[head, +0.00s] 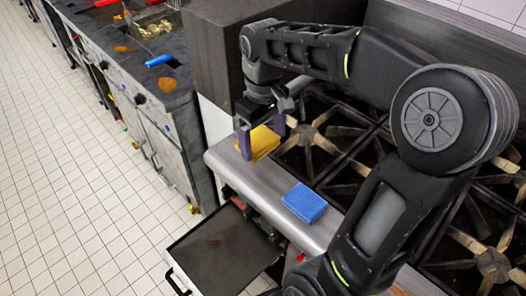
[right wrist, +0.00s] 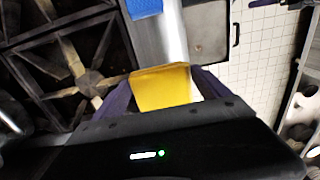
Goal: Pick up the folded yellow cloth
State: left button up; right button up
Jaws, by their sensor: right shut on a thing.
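The folded yellow cloth (head: 262,142) lies at the far left end of the stove's steel front ledge, beside the burner grates. My right gripper (head: 260,137) is over it with its purple fingers on either side. In the right wrist view, the yellow cloth (right wrist: 162,88) sits between the two fingers of the gripper (right wrist: 160,92), which is shut on it. I cannot tell whether the cloth is clear of the ledge. My left gripper is not in view.
A blue sponge or cloth (head: 304,203) lies on the steel ledge (head: 262,196) nearer to me. Black burner grates (head: 312,138) fill the stove top. A dark drawer or tray (head: 222,250) stands out below the ledge. The tiled floor (head: 75,190) at left is clear.

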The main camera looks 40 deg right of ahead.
jog(key=shift+r, duration=0.45)
jog(key=o, duration=0.9)
jog(key=c, duration=0.6)
